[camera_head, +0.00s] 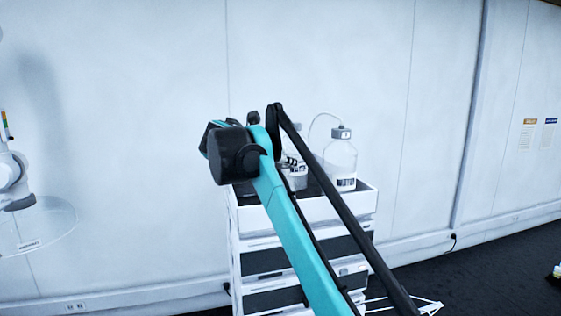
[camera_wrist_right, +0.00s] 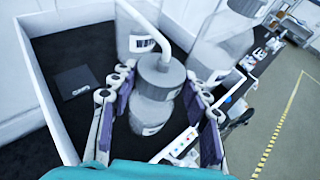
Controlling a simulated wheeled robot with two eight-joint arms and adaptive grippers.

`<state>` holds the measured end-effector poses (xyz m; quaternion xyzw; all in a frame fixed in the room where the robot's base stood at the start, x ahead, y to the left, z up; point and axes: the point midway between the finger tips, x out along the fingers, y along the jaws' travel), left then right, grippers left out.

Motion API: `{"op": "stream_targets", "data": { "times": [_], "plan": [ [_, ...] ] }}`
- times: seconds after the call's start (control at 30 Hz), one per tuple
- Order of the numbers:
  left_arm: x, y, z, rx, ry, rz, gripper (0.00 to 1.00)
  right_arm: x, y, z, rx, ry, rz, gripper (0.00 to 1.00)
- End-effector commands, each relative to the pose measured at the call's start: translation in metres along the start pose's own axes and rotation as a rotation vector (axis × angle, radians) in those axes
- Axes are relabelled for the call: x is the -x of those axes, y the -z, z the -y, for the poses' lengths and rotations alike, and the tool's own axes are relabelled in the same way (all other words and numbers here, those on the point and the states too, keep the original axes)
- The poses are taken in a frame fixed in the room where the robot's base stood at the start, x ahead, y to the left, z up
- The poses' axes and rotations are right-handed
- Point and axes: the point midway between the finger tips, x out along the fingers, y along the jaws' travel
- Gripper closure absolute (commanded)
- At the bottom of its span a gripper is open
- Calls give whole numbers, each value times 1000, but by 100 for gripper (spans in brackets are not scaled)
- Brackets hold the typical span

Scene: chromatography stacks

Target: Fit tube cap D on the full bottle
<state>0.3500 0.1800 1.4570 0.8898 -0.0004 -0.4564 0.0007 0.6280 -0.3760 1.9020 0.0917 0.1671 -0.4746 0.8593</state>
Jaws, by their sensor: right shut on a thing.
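My right gripper (camera_wrist_right: 160,82) is shut on a grey tube cap (camera_wrist_right: 161,76) with a white tube rising from its top. The cap's letter is not readable. A clear bottle (camera_wrist_right: 151,112) with a label is directly below the cap, between the fingers; I cannot tell whether the cap touches its neck. In the head view my right gripper (camera_head: 288,160) is partly hidden behind my arm, over a bottle (camera_head: 297,182) in the white tray at the top of the stack. My left gripper is not in view.
A larger capped bottle (camera_head: 340,162) with a tube stands to the right in the white tray (camera_head: 365,200). The wrist view shows two larger bottles beyond the cap, one (camera_wrist_right: 135,38) behind and one (camera_wrist_right: 212,60) to the right. The tray's dark floor is clear around a small dark square (camera_wrist_right: 75,82).

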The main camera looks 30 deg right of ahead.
Motion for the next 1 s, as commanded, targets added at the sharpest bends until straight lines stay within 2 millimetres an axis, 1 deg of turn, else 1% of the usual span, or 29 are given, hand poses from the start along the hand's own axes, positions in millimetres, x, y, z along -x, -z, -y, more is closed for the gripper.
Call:
{"op": "stream_targets", "data": {
  "times": [0.03,0.37,0.83,1.0],
  "plan": [
    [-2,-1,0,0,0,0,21,-2,6,0,-5,2,-9,100],
    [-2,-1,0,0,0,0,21,-3,7,0,-5,4,-12,100],
    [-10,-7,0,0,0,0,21,-6,20,-1,-4,2,-8,100],
    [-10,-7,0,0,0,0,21,-6,20,-1,-4,2,-8,100]
  ]
}}
